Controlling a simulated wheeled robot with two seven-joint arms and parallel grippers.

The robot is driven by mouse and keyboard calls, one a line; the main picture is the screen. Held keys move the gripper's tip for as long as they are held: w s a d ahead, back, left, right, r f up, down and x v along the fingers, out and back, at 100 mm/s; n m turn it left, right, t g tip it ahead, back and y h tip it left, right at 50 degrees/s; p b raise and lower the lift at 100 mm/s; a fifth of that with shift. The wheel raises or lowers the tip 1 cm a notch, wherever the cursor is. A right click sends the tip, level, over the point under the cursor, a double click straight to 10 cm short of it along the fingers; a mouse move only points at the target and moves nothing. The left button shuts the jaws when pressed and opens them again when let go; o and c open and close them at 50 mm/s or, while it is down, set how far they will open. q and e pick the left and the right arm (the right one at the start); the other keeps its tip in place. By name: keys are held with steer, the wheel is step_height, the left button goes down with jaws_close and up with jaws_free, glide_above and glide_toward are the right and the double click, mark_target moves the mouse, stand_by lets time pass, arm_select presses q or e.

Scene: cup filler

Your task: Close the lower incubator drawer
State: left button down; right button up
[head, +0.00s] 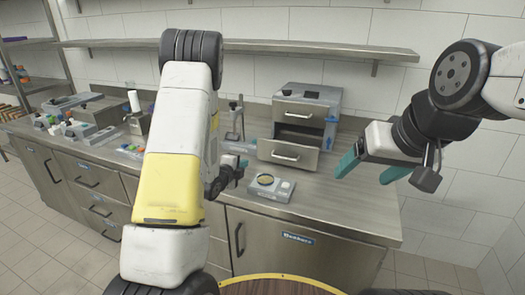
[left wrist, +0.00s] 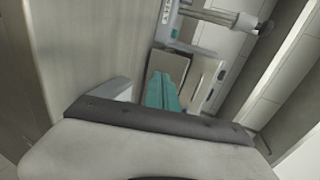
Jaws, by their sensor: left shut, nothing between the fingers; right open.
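The silver incubator (head: 307,106) stands on the counter near the back wall. Its lower drawer (head: 287,155) sticks out towards me, with a bar handle on its front and a dark gap above it. The upper drawer (head: 300,112) looks shut. My left gripper (head: 240,162) is to the left of the lower drawer, partly hidden by my arm. Its teal fingers (left wrist: 162,91) are together and empty in the left wrist view, pointing at tan and grey panels whose identity I cannot tell. My right gripper (head: 367,170) is open and empty, to the right of the incubator.
A small scale-like device (head: 271,188) with a round yellowish dish stands in front of the drawer. Lab items (head: 85,125) crowd the left counter, and a shelf (head: 250,46) runs along the wall. The counter (head: 350,205) is clear at the front right.

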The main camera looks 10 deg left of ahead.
mark_target(260, 152)
arm_select(q)
steer(key=x, duration=0.9)
steer(key=r+x, duration=0.1)
steer(key=x, duration=0.3)
steer(key=shift+w+d, duration=0.15)
steer(key=shift+w, duration=0.35)
